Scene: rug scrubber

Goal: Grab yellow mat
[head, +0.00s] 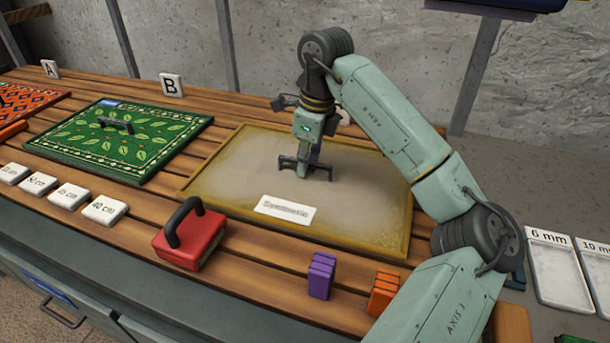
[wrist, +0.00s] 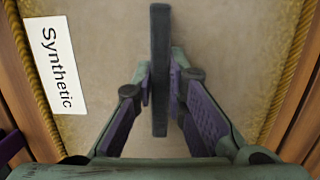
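The yellow mat (head: 225,188) lies flat on the slatted table, with a greyish, dusty-looking middle and a yellow braided border. A dark handle (head: 287,163) stands on its middle; in the wrist view the handle (wrist: 159,40) runs as a vertical bar between my fingers. My gripper (head: 318,172) points down over the mat's middle. In the wrist view my gripper (wrist: 160,88) has both finger pads against the two sides of the handle, shut on it. A white card (head: 286,210) reading "Synthetic" lies on the mat's near part.
A green leaf-patterned mat (head: 140,155) with its own handle lies to the left. A red block with a black handle (head: 190,237), a purple block (head: 321,275) and an orange block (head: 384,290) stand along the near edge. White trays (head: 560,285) are at the right.

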